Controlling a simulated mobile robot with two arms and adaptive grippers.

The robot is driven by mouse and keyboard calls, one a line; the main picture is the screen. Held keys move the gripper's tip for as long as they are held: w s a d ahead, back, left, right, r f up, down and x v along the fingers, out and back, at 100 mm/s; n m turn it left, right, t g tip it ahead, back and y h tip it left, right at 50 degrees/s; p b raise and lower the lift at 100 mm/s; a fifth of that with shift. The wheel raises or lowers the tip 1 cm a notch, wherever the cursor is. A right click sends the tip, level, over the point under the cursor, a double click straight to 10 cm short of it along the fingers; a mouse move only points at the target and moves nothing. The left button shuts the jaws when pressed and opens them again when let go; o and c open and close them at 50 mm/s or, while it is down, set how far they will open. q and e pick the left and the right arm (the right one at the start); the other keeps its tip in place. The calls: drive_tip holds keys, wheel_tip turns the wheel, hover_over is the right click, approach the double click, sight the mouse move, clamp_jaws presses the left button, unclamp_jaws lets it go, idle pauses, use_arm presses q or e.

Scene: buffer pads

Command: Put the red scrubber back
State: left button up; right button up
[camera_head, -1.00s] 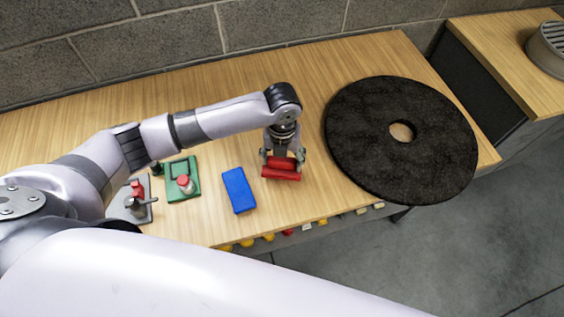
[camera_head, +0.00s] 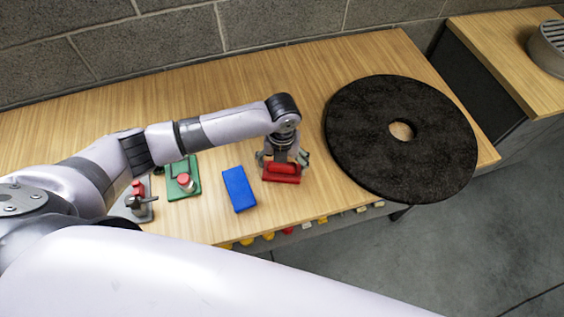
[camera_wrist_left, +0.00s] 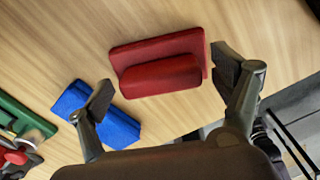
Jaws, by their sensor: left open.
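The red scrubber (camera_head: 282,178), a flat red base with a raised red grip block, lies on the wooden table (camera_head: 230,95) in the head view, right of a blue block. My left gripper (camera_head: 283,160) is open over it, with its fingers spread to either side of the grip. In the left wrist view the scrubber (camera_wrist_left: 160,75) shows whole between the spread fingers, with space visible between them and it. The head view partly hides its far side behind the gripper. My right gripper is not in view.
The blue block (camera_head: 239,189) lies close left of the scrubber. Further left are a green base with a red-topped piece (camera_head: 184,182) and a grey stand (camera_head: 136,200). A big black ring-shaped pad (camera_head: 360,125) lies right. Small coloured items show below the front edge.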

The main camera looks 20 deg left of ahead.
use_arm(q)
drive_tip(key=shift+r, duration=0.15)
drive_tip(key=shift+r, duration=0.3)
wheel_tip(320, 180, up, 12)
drive_tip(key=b, duration=0.1)
drive_tip(key=shift+f, duration=0.25)
idle(0.3)
